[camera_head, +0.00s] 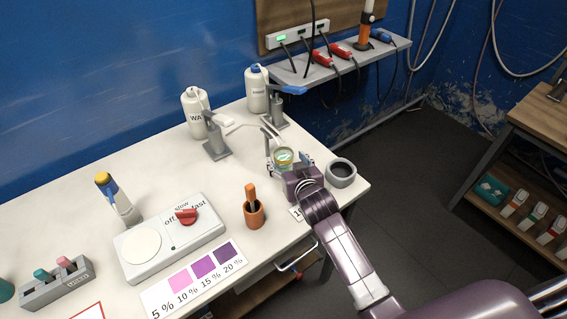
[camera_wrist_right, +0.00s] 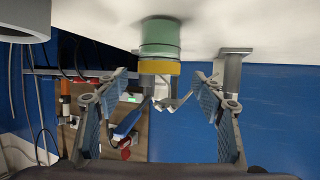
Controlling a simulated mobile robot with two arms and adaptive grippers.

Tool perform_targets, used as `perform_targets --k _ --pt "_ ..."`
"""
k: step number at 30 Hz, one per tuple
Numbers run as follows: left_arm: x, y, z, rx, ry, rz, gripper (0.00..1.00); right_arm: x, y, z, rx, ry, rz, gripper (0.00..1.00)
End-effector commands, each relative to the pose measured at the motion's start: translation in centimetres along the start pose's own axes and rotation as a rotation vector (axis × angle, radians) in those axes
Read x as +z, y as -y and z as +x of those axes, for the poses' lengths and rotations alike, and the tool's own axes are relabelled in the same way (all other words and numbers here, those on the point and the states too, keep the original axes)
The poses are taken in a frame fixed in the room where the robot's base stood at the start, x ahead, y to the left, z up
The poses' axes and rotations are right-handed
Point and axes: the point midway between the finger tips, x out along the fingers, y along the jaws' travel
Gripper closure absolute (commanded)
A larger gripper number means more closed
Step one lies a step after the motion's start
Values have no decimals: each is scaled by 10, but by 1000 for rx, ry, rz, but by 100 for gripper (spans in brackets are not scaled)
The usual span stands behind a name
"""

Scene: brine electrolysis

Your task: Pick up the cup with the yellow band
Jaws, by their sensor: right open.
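The cup with the yellow band (camera_head: 284,155) stands on the white table near its right end. In the right wrist view, which is upside down, the cup is pale green with a yellow band (camera_wrist_right: 160,67) around its rim. My right gripper (camera_head: 287,163) is open, with its fingers pointing at the cup. In the wrist view the cup is centred in the gap between the fingertips (camera_wrist_right: 160,76), with space showing on both sides. I cannot tell how far the fingers reach around it. My left gripper is not in view.
A grey ring-shaped holder (camera_head: 341,174) stands close right of the gripper. Behind the cup are metal stands with clamps (camera_head: 216,148) and white bottles (camera_head: 195,112). A brown pot (camera_head: 254,213), a stirrer plate (camera_head: 170,240) and a colour chart (camera_head: 194,280) lie to the left.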

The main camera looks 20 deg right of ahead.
Motion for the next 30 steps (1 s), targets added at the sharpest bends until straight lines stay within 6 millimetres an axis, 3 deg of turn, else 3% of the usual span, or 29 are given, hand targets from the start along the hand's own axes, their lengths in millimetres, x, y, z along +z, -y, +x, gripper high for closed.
perform_targets --k 5,10,15,21,30 --pt "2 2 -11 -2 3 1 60 -4 -2 21 1 0 -2 38" --pt "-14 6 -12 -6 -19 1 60 -2 -1 39 0 0 -1 38" --pt "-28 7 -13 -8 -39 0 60 -1 -1 45 0 0 0 38" --pt "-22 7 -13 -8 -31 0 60 -1 -1 46 0 0 0 38" --pt "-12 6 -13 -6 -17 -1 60 -1 -1 45 0 0 0 71"
